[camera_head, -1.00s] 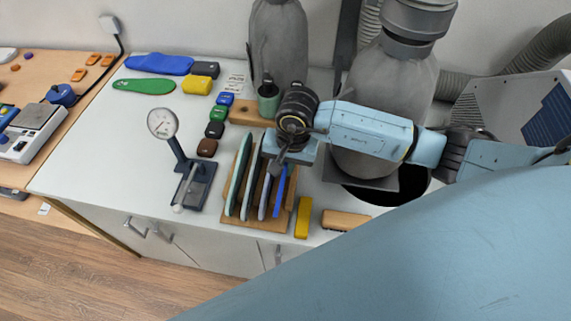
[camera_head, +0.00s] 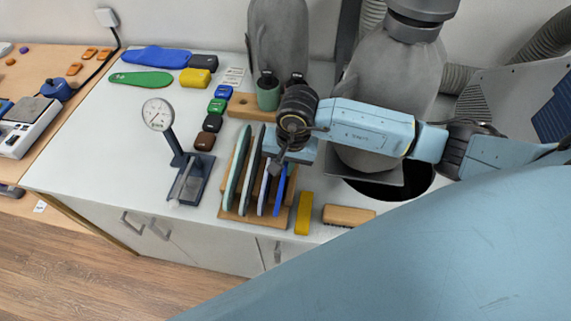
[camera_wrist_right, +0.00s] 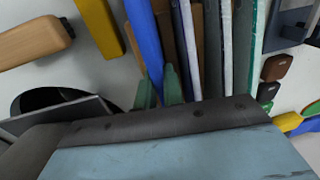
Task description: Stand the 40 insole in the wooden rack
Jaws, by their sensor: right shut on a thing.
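The wooden rack (camera_head: 231,214) stands near the table's front edge, with several insoles upright in its slots. A blue insole (camera_head: 280,193) is at its right end, with paler insoles to its left. My right gripper (camera_head: 278,164) is low over the rack's right part. In the right wrist view its green fingertips (camera_wrist_right: 159,90) are shut on the blue insole (camera_wrist_right: 146,45), which stands among the rack's slats. My wrist partly hides the insole's top and the rack's back. I cannot read a size number on any insole. My left gripper is not in view.
A yellow block (camera_head: 303,213) and a wooden brush (camera_head: 347,215) lie right of the rack. A dial gauge (camera_head: 158,115) stands left. A blue insole (camera_head: 157,60) and a green insole (camera_head: 141,82) lie flat at the back left. Grey machines stand behind.

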